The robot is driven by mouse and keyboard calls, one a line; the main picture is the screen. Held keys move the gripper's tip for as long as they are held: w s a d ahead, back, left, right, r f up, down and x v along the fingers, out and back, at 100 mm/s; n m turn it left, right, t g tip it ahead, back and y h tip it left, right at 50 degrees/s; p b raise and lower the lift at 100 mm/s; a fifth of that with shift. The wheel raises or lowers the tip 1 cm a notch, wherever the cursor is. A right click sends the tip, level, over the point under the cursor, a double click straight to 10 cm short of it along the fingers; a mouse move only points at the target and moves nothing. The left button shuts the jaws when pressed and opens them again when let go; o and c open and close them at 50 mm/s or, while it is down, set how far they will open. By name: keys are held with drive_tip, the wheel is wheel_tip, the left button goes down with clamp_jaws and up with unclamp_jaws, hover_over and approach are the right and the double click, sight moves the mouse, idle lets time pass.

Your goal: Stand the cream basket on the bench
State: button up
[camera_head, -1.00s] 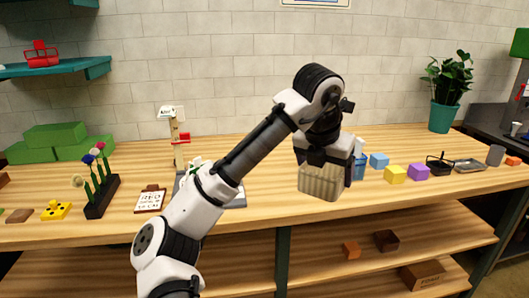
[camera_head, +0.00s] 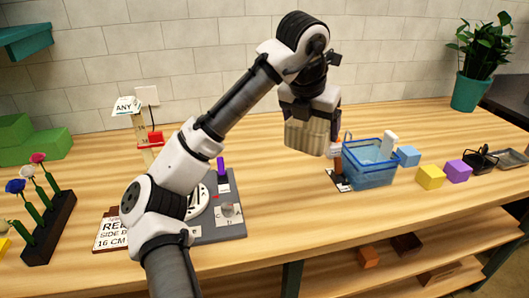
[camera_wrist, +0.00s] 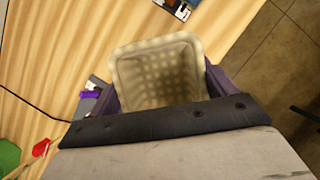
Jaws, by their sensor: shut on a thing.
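The cream basket (camera_head: 306,137) hangs from my gripper (camera_head: 311,112), in the air above the bench (camera_head: 290,190). In the wrist view the basket (camera_wrist: 155,72) shows its open top and woven, empty-looking inside, with the two dark fingers (camera_wrist: 165,97) at its sides. My gripper is shut on the basket. The basket looks roughly upright and apart from the bench top. Its underside and the exact height over the bench cannot be made out.
A blue basket (camera_head: 370,172) stands right of the cream one, with coloured blocks (camera_head: 430,176) beyond it. A grey board (camera_head: 226,222) and a sign (camera_head: 110,232) lie left. A flower rack (camera_head: 48,228) stands far left. Bench room shows between board and blue basket.

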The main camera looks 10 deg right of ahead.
drive_tip(key=shift+w+f, duration=0.15)
drive_tip(key=shift+w, duration=0.1)
wheel_tip(320, 180, down, 20)
drive_tip(key=p, duration=0.3)
drive_tip(key=shift+s+r, duration=0.1)
drive_tip(key=shift+r, duration=0.15)
drive_tip(key=shift+f, duration=0.1)
drive_tip(key=o, duration=0.6)
drive_tip(key=shift+f, duration=0.1)
drive_tip(key=shift+c, duration=0.2)
drive_tip(key=o, duration=0.4)
drive_tip(key=shift+c, duration=0.2)
drive_tip(key=shift+r, duration=0.3)
drive_tip(key=b+v, duration=0.2)
drive_tip(key=v, duration=0.9)
drive_tip(key=shift+s+r+b, duration=0.2)
drive_tip(key=shift+r+b, duration=0.15)
drive_tip(key=shift+b, duration=0.05)
drive_tip(key=shift+a, duration=0.15)
